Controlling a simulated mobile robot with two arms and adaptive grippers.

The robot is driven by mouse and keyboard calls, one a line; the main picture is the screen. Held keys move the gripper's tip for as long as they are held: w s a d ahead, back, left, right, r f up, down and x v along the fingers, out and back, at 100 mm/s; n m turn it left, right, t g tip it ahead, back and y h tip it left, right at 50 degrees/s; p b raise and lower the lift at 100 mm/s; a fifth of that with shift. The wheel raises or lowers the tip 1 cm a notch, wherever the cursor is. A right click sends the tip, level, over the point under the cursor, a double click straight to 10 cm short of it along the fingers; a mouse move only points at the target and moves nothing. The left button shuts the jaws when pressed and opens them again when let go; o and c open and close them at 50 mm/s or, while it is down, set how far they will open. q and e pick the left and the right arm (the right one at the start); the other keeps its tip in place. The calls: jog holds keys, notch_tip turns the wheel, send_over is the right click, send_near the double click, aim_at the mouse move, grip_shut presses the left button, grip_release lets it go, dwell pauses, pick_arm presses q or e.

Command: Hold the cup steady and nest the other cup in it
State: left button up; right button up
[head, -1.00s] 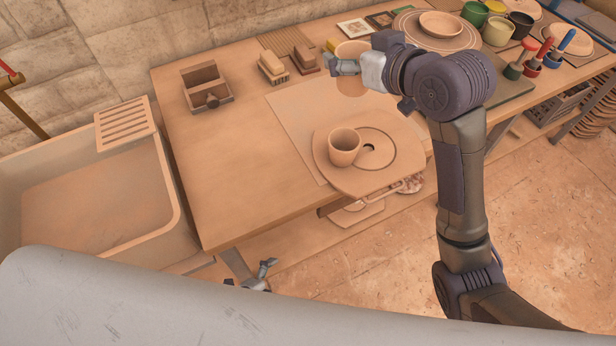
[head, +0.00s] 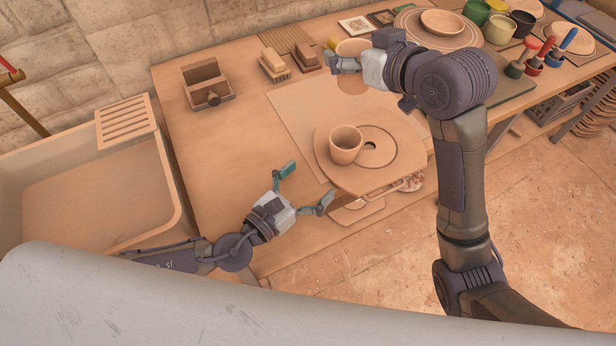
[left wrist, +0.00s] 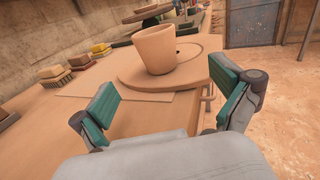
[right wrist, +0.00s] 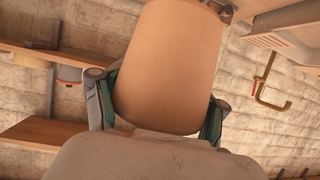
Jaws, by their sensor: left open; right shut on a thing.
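One clay cup (head: 346,146) stands upright on the round wooden board (head: 398,172) at the table's front edge. It also shows ahead in the left wrist view (left wrist: 156,50). My left gripper (head: 306,188) is open and empty, to the left of and nearer than that cup, its fingers (left wrist: 170,110) spread toward it. My right gripper (head: 345,64) is shut on the other clay cup (head: 352,48), held in the air above the back of the table. This held cup fills the middle of the right wrist view (right wrist: 168,65), between both fingers.
A light mat (head: 295,115) lies under the board. A wooden box (head: 208,88) and brushes (head: 274,64) stand at the back left. A large basin (head: 90,205) is left of the table. Coloured pots (head: 497,30) stand at the back right. The table's left front is clear.

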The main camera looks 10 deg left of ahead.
aim_at(337, 153)
pick_arm(q)
jog(key=shift+w+r, duration=0.1)
jog(key=shift+w, duration=0.2)
jog(key=x, duration=1.1)
jog(key=shift+w+d, duration=0.15)
jog(key=shift+w, duration=0.1)
pick_arm(e)
jog(key=shift+d, duration=0.15)
pick_arm(q)
jog(key=c, duration=1.2)
jog(key=shift+c, duration=0.4)
pick_arm(e)
notch_tip(337, 153, down, 14)
jog(key=m+t+h, duration=0.1)
jog(key=shift+w+f, duration=0.15)
jog(key=shift+f, duration=0.1)
